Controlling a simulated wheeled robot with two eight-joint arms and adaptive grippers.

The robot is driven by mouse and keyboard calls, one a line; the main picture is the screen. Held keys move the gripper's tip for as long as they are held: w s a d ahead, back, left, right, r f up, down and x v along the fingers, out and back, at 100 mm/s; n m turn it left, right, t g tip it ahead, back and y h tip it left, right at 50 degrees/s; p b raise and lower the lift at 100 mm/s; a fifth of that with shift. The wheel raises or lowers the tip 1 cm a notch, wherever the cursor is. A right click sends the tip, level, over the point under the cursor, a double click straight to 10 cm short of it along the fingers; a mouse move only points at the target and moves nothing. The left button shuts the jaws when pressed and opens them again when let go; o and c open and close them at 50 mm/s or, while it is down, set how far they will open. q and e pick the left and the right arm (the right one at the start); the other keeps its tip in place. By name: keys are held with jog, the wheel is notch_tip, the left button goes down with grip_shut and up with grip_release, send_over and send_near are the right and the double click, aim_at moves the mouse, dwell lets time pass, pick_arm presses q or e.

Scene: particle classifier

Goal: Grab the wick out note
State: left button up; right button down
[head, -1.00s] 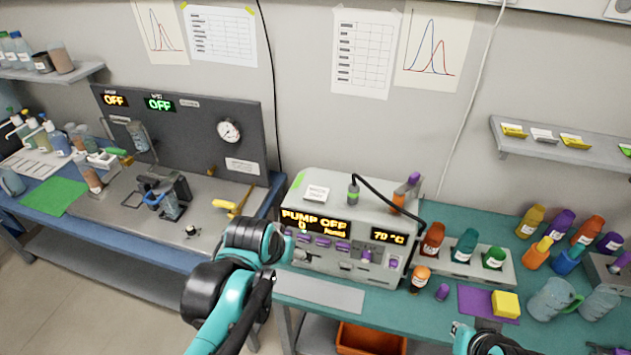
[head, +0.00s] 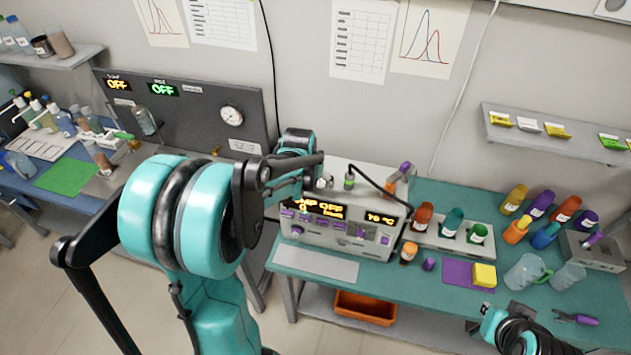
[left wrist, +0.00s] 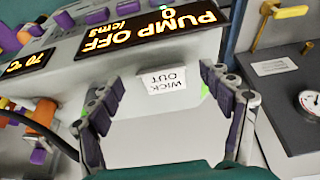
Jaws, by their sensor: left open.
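The white note marked WICK OUT (left wrist: 165,80) is on the light grey top of the pump box, its lettering upside down in the left wrist view. My left gripper (left wrist: 158,86) is open, with one finger on each side of the note and a visible gap on both sides. In the head view, my left arm reaches over the box, and the arm and gripper cover the note there.
The pump box (head: 345,240) reads PUMP OFF and stands on the teal bench (head: 440,300). A black hose arches over its right side. Bottles, a purple mat (head: 455,272) with a yellow block (head: 484,275), and beakers (head: 525,270) stand to the right.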

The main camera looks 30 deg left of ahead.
pick_arm(q)
jog(key=shift+x, duration=0.85)
jog(key=shift+r, duration=0.1)
jog(key=c, duration=0.8)
